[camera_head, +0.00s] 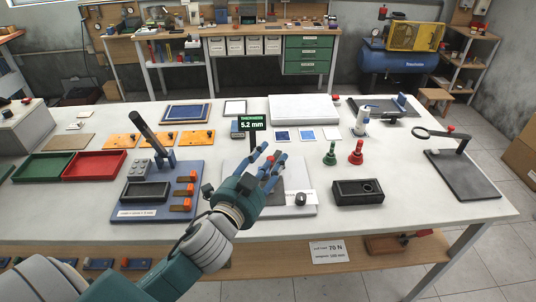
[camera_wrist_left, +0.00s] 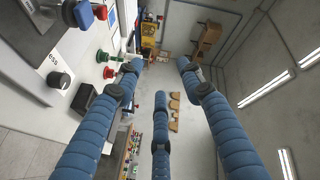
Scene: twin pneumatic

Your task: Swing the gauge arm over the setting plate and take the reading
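The thickness gauge stands at the middle front of the table; its display (camera_head: 253,123) reads 5.2 mm. Its light base plate (camera_head: 298,178) has a black knob (camera_head: 301,199), which also shows in the left wrist view (camera_wrist_left: 62,80). My left gripper (camera_head: 268,162) is over the gauge's left part, with its blue fingers spread and nothing seen between them. It hides much of the gauge, so I cannot tell the gauge arm's position or pick out the setting plate. A red knob (camera_wrist_left: 101,11) and blue part (camera_wrist_left: 82,14) show beside the fingers in the wrist view. My right gripper is out of view.
A blue fixture board (camera_head: 160,205) stands left of the gauge. A black box (camera_head: 358,192), green bell (camera_head: 330,155) and red bell (camera_head: 356,153) are to its right. A magnifier stand (camera_head: 463,175) is at far right. The front right tabletop is mostly clear.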

